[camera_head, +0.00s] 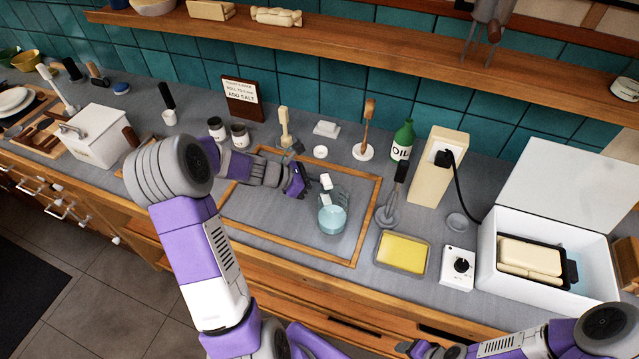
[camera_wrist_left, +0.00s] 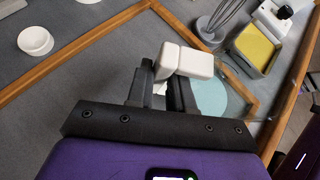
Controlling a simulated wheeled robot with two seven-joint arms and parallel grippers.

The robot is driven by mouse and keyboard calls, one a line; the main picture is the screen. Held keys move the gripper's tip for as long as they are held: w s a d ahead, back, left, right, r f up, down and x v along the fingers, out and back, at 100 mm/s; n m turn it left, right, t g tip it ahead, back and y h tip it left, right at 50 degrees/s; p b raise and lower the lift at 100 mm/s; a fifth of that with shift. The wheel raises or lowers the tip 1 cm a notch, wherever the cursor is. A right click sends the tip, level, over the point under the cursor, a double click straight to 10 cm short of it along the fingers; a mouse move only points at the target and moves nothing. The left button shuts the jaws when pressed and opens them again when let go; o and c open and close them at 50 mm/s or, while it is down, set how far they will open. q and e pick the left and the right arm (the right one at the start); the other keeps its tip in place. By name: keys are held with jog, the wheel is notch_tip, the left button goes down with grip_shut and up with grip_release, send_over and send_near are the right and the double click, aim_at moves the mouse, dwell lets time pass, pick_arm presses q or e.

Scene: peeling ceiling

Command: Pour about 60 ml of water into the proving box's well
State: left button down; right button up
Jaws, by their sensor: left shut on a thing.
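A clear jug (camera_head: 332,219) with pale blue water and a white handle (camera_head: 326,181) is inside the wooden frame on the counter. It looks upright; I cannot tell whether it touches the surface. My left gripper (camera_head: 303,182) is shut on the handle, left of the jug. In the left wrist view the white handle (camera_wrist_left: 187,61) is at the fingers, with the water (camera_wrist_left: 208,97) behind. The white proving box (camera_head: 498,281) stands at the right, lid open, with a black tray of pale dough (camera_head: 530,259) inside. Its well is not clearly visible. My right gripper (camera_head: 422,349) is at the bottom edge, jaws unclear.
Between jug and box are a whisk (camera_head: 389,211), a yellow-filled tray (camera_head: 402,254), a white dial unit (camera_head: 458,268) and a tall beige block (camera_head: 438,168) with a black cable. An oil bottle (camera_head: 402,142) stands behind. A wooden shelf (camera_head: 350,47) runs above the counter.

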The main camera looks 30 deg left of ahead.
pick_arm(q)
jog(key=shift+f, duration=0.25)
jog(key=c, duration=0.9)
grip_release()
jog(key=shift+p+v, duration=2.6)
jog(key=shift+v, duration=1.95)
